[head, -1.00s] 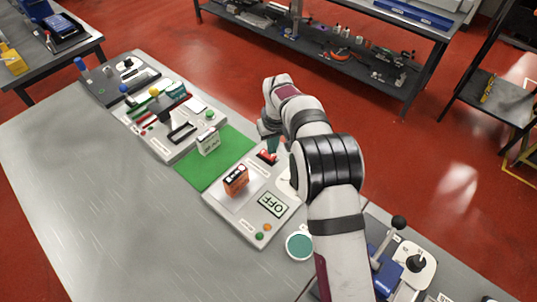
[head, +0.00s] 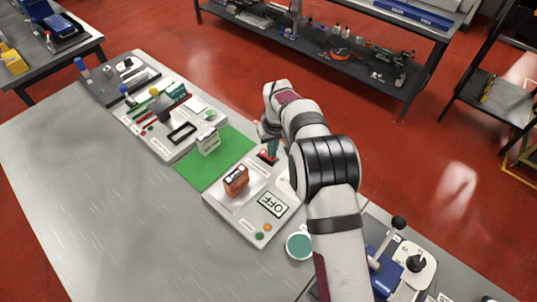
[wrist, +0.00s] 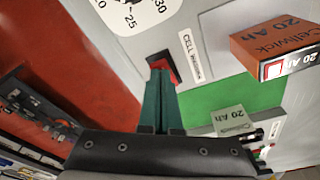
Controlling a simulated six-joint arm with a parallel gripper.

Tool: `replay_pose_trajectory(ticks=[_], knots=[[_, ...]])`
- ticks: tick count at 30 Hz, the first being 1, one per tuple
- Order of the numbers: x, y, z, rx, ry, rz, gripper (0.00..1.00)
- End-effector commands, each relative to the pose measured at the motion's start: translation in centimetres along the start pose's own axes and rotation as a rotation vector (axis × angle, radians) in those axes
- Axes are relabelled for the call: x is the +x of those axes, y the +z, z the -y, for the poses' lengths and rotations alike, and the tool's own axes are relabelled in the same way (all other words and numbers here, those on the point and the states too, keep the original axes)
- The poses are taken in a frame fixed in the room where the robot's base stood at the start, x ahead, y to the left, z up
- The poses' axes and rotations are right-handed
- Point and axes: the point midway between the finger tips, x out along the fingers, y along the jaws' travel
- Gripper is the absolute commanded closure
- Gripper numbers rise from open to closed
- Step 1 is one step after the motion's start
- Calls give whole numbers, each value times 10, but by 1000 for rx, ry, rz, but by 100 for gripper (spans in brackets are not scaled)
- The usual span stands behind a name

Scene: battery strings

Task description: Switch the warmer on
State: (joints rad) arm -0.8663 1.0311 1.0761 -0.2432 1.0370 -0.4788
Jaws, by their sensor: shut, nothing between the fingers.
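The warmer panel (head: 232,212) is a pale box with a display (head: 272,204) reading OFF. Its red switch (head: 266,157) sits at the panel's far end; in the wrist view the switch (wrist: 157,60) lies beside a label (wrist: 193,57) starting with CELL. My gripper (head: 271,150) is shut and empty, its green fingers pointing down at the switch. In the wrist view the fingertips (wrist: 160,74) overlap the red switch and hide part of it. I cannot tell whether they touch it or which way it is tipped.
An orange Cellwick battery (head: 235,180) stands on the panel. A pale battery (head: 208,142) stands on the green mat (head: 195,174). A numbered dial (wrist: 125,12) is near the switch in the wrist view. A round teal-topped item (head: 299,245) lies by the panel's near corner.

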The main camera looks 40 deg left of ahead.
Motion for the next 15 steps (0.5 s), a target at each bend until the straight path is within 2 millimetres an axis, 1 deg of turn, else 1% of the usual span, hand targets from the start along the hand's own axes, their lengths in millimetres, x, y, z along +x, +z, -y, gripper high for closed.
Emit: replay_pose_trajectory(ticks=[15], knots=[[8, 1, 0, 1, 0, 1, 100]])
